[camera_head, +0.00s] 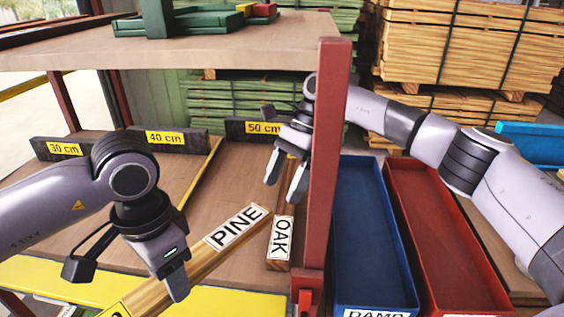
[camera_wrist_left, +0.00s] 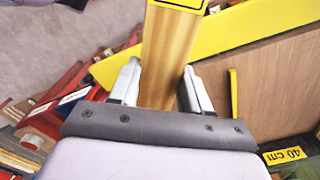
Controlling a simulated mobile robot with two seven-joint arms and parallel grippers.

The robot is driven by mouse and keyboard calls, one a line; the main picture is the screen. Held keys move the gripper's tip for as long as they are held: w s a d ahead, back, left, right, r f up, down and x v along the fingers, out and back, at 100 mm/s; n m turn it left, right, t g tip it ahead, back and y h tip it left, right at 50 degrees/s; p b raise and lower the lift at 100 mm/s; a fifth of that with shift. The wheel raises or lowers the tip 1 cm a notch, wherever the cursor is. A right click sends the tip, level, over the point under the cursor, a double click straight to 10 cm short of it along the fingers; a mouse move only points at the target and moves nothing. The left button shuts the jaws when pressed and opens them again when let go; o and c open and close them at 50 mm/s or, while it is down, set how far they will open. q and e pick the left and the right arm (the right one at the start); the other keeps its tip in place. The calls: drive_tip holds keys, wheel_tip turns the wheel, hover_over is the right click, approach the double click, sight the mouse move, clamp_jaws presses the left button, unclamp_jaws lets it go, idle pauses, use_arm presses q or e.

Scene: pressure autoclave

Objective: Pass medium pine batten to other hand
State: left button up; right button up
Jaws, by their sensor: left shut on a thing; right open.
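The pine batten (camera_head: 196,262), a light wooden bar with a white PINE label, slants from the bottom left up to the middle right in the head view. My left gripper (camera_head: 176,282) is shut on it near its lower part. In the left wrist view the batten (camera_wrist_left: 168,62) runs between the two fingers of my left gripper (camera_wrist_left: 158,88). My right gripper (camera_head: 284,188) is open, with its fingers pointing down just beyond the PINE-labelled end. I cannot tell whether it touches the batten.
An OAK-labelled batten (camera_head: 280,255) lies beside the pine batten's far end. A red post (camera_head: 327,160) stands close to the right gripper. Blocks marked 30, 40 and 50 cm line the back of the shelf. Blue (camera_head: 365,220) and red (camera_head: 440,240) bins sit at right. An upper shelf (camera_head: 180,55) overhangs.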

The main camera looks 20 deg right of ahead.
wheel_tip(320, 180, up, 3)
drive_tip(key=w+n+h, duration=0.1)
drive_tip(key=n+h, duration=0.1)
drive_tip(key=n, duration=0.2)
hover_over(232, 227)
drive_tip(key=w+d, duration=0.1)
drive_tip(key=d, duration=0.1)
drive_tip(key=shift+w+r, duration=0.1)
drive_tip(key=shift+r, duration=0.15)
drive_tip(key=x, duration=0.3)
drive_tip(key=shift+f, duration=0.35)
drive_tip(key=shift+a+f, duration=0.3)
drive_tip(key=shift+f, duration=0.3)
drive_tip(key=c, duration=1.2)
use_arm(q)
drive_tip(key=o, duration=1.3)
use_arm(e)
drive_tip(key=shift+r, duration=0.1)
drive_tip(key=shift+c, duration=0.6)
